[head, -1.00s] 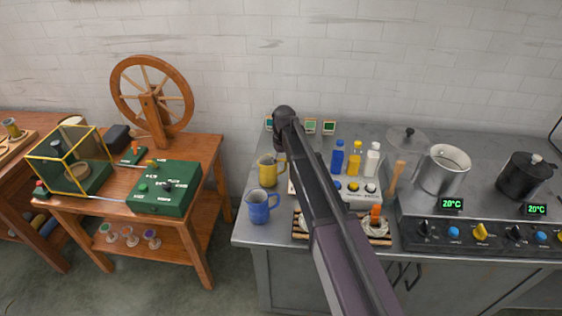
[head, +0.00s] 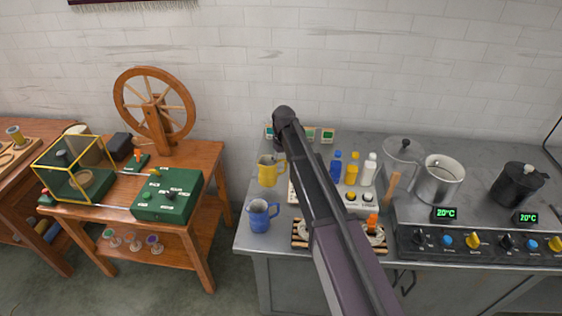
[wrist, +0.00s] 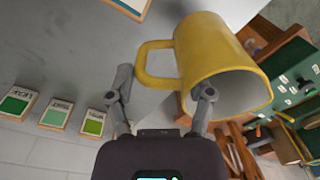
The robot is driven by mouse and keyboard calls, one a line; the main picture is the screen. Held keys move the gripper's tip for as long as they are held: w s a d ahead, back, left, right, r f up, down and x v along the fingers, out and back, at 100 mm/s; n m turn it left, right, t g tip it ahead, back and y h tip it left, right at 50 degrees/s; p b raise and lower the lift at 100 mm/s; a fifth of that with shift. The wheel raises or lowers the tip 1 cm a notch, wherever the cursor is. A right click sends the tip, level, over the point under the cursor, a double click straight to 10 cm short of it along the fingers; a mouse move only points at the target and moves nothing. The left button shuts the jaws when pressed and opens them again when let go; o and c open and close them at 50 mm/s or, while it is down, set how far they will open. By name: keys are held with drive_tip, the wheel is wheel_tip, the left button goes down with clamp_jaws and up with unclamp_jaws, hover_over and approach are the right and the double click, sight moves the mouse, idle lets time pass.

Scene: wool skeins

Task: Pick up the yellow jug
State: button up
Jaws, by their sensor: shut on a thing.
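The yellow jug (head: 267,171) is at the left of the counter in the head view, upright and seemingly a little above the top. It fills the upper right of the wrist view (wrist: 215,60), its mouth turned toward the camera. My gripper (wrist: 162,92) is shut on the jug, one finger at its rim and wall, the other on the far side of the handle. The exact contact is hard to see. In the head view my arm hides the gripper.
A blue jug (head: 259,216) stands on the grey counter (head: 252,240) in front of the yellow one. To the right are bottles (head: 352,168), a steel pot (head: 440,181) and a black pot (head: 518,184). Small green cards (head: 327,136) stand behind. A wooden table (head: 205,160) is left.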

drive_tip(key=shift+r+p, duration=2.1)
drive_tip(key=shift+r, duration=0.25)
drive_tip(key=shift+r, duration=0.15)
